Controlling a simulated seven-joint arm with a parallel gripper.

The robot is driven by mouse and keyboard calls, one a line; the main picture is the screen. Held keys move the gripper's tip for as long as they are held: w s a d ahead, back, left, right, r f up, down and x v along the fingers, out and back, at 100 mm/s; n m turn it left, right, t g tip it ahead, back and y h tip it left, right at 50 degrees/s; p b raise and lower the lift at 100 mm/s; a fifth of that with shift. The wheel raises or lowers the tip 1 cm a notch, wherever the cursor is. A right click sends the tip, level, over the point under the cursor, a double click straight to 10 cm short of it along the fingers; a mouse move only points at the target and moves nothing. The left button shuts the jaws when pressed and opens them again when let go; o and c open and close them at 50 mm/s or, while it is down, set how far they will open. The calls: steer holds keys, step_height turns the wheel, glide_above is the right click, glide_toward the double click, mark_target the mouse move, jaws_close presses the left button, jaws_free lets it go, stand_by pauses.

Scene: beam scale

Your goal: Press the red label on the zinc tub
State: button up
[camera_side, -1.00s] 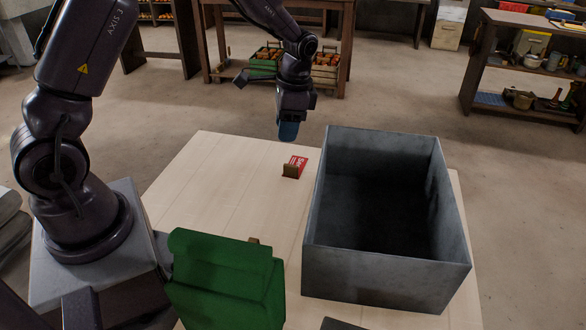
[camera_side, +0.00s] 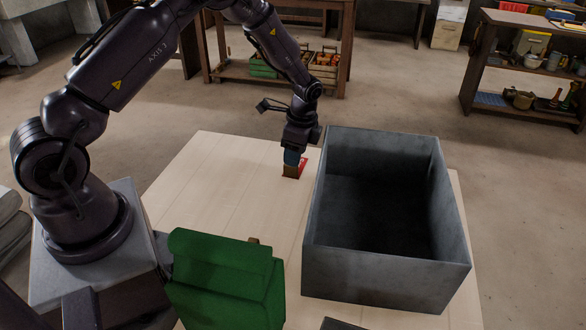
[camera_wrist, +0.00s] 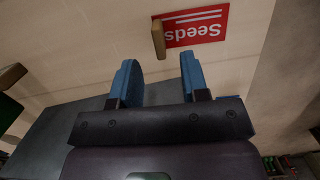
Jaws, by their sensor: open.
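The zinc tub (camera_side: 385,270) is a grey, open, empty-looking box on the right of the pale table in the side view. The red label (camera_wrist: 205,27) with white "Seeds" lettering is upside down at the top of the wrist view. In the side view, the label (camera_side: 303,163) appears to lie on the table beside the tub's left wall, partly hidden by my gripper. A small brown wooden piece (camera_wrist: 158,38) stands at its edge. My gripper (camera_side: 291,158) is low over that piece. In the wrist view, the blue fingers of my gripper (camera_wrist: 159,68) are apart and empty.
A green bag-like object (camera_side: 222,280) stands at the table's front left, with another small wooden piece (camera_wrist: 11,77) near it. The tub's tall walls rise close to the right of my gripper. The table's left middle (camera_side: 215,190) is clear.

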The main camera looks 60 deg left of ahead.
steer(key=f, duration=0.5)
steer(key=shift+s+a, duration=0.4)
steer(key=shift+r, duration=0.1)
jaws_close()
